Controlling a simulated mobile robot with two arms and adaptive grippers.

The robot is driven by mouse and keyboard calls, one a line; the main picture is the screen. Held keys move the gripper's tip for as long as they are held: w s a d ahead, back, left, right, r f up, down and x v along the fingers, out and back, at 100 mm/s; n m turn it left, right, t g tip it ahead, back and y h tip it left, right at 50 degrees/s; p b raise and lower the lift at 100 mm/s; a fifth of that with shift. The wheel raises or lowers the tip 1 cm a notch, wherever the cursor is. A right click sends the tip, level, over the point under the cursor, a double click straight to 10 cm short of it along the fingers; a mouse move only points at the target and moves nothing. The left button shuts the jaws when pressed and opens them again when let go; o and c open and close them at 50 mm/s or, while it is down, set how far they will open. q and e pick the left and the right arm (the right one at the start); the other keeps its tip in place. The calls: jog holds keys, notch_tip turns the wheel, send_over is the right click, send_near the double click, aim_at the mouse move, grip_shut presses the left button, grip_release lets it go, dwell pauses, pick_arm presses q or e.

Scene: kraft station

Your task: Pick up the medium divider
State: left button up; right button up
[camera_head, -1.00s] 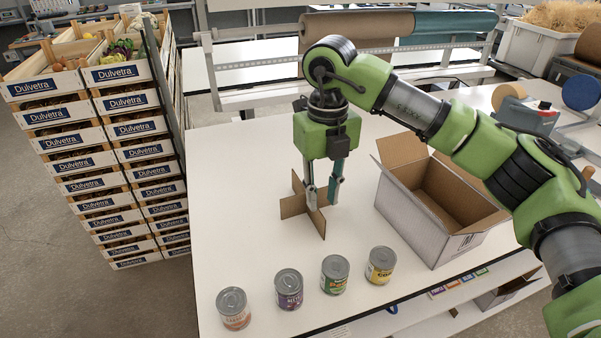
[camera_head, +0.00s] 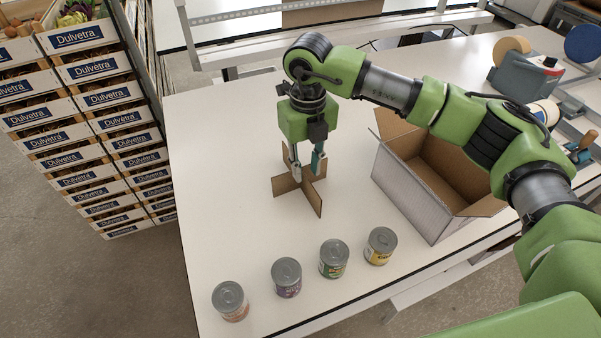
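The medium divider (camera_head: 287,186) is a brown cardboard cross standing upright on the white table, left of the open carton. My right gripper (camera_head: 306,174) points straight down over its centre. Its two fingers reach down to the upper part of the cross panels and a gap shows between them, so it looks open. The fingers hide part of the divider's middle, and contact with the panels cannot be made out. My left gripper is not in view.
An open carton (camera_head: 405,190) stands right of the divider. Several cans, among them a yellow-labelled one (camera_head: 380,246), line the table's front edge. Stacked Dulvetra crates (camera_head: 105,97) stand left of the table (camera_head: 225,215). A tape dispenser (camera_head: 524,75) sits at the back right.

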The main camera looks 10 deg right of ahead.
aim_at(305, 175)
jog(key=shift+w+f+p, duration=0.1)
jog(key=shift+f+p, duration=0.25)
jog(key=shift+f, duration=0.15)
jog(key=f+p, duration=0.2)
jog(key=f, duration=0.2)
jog(key=shift+w+f, duration=0.1)
jog(key=shift+w, duration=0.1)
jog(key=shift+f, duration=0.25)
grip_shut()
